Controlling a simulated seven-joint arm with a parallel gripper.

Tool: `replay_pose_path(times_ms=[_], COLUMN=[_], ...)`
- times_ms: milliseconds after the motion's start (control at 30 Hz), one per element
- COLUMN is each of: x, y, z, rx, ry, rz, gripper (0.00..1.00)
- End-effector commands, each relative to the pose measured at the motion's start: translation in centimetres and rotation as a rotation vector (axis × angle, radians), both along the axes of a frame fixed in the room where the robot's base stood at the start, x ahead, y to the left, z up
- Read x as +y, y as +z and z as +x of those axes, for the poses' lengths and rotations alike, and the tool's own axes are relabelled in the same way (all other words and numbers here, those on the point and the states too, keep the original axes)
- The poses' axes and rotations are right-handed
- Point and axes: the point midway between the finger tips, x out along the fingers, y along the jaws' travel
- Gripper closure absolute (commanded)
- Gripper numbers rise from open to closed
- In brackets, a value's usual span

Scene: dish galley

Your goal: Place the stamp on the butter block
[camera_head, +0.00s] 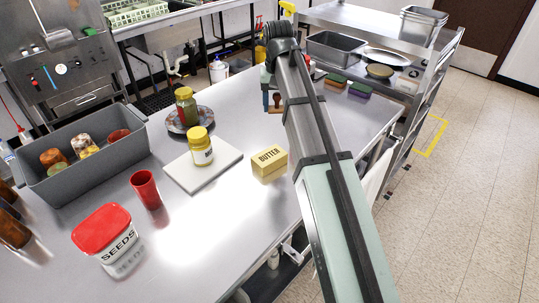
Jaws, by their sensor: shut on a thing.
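The butter block (269,165) is a yellow box lettered BUTTER. It sits on the steel table, just right of the white board. The stamp (277,101) is a small brown piece with a darker handle, at the far part of the table beside my arm. My gripper (270,94) is at the stamp, beyond the butter block, and is shut on it. My arm link partly hides the gripper, so the fingers show poorly. I cannot tell whether the stamp touches the table.
A yellow-lidded jar (201,150) stands on the white board (190,178). Another jar (187,106) stands on a plate (205,120). A red cup (146,190), a SEEDS tub (106,236) and a grey bin (82,177) fill the left. Sponges (360,90) lie at the far right.

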Motion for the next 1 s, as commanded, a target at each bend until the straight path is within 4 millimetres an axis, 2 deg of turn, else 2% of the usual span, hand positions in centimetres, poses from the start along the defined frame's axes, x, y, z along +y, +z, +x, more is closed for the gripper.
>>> replay_pose_path(times_ms=[33,100,200,300,467,800,1000], x=[0.4,1.0,1.8,2.2,2.5,2.5,2.5], y=[-0.3,-0.5,-0.7,-0.8,-1.4,-6.1,-7.4], z=[-2.0,-3.7,-5.6,-6.8,-7.4,-7.5,-7.3], rx=[-0.001,0.0,0.0,0.0,0.001,0.003,0.001], ry=[-0.004,-0.013,-0.024,-0.031,-0.036,-0.036,-0.036], rz=[0.0,0.0,0.0,0.0,-0.001,-0.001,0.0], gripper=[0.71,0.71,0.71,0.71,0.71,0.71,0.71])
